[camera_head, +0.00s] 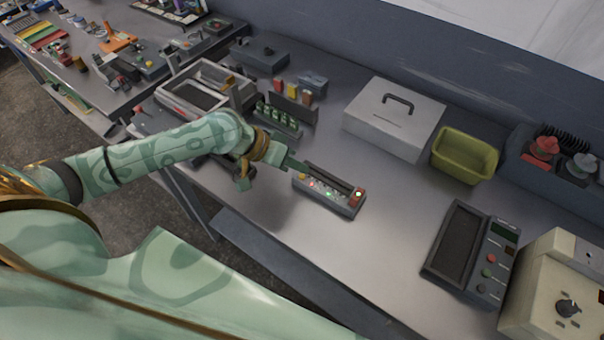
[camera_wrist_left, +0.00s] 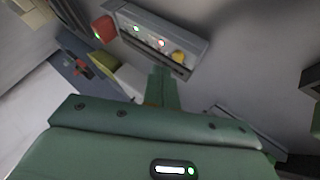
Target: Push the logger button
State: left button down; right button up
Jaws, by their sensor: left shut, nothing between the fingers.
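A small grey device with small lit lights (camera_head: 330,190), which may be the logger, lies on the bench in the middle of the head view. My right gripper is out of view.
A grey box with a handle (camera_head: 393,118), an olive bin (camera_head: 464,156) and a dark-panelled unit with buttons (camera_head: 469,252) stand on the bench to the right. A row of green items (camera_head: 278,121) and a grey tray (camera_head: 203,84) lie beyond the arm. The bench's front edge is close.

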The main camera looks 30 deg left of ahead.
pick_arm(q)
jog(key=shift+f, duration=0.15)
dwell(0.5)
jog(key=shift+f, duration=0.3)
jog(key=shift+f, duration=0.45)
dwell(0.6)
jog(key=shift+r+p, duration=0.95)
notch_tip(320, 180, up, 6)
jog(key=p, duration=0.6)
jog(key=shift+p, duration=0.35)
